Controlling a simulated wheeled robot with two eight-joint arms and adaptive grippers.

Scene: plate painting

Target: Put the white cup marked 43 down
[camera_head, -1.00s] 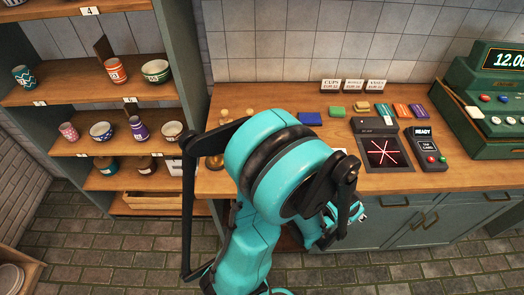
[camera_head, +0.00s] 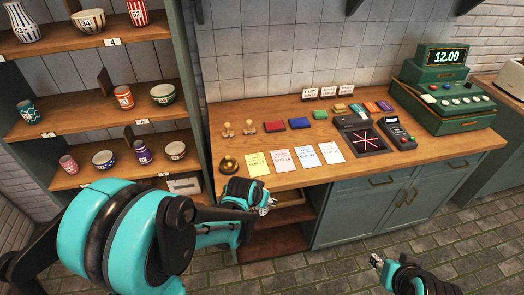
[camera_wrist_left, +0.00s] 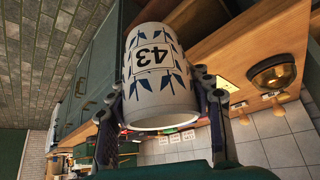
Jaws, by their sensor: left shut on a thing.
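The white cup marked 43 (camera_wrist_left: 160,78), with blue leaf patterns, fills the middle of the left wrist view. That view is upside down; the cup's open rim points to the picture's bottom, so the cup is about upright. My left gripper (camera_wrist_left: 160,100) is shut on the cup, one finger on each side. In the head view my left gripper (camera_head: 264,205) is at the counter's front edge, below the paper cards; I cannot make out the cup there. My right gripper (camera_head: 377,262) is low over the floor, in front of the cabinets, and its opening is unclear.
The wooden counter (camera_head: 350,172) holds a brass bell (camera_head: 229,164), several paper cards (camera_head: 282,160), stamps (camera_head: 238,128), ink pads, a scale-like pad (camera_head: 366,138), a card reader (camera_head: 397,132) and a green till (camera_head: 445,95). Shelves (camera_head: 95,128) with cups and bowls stand left.

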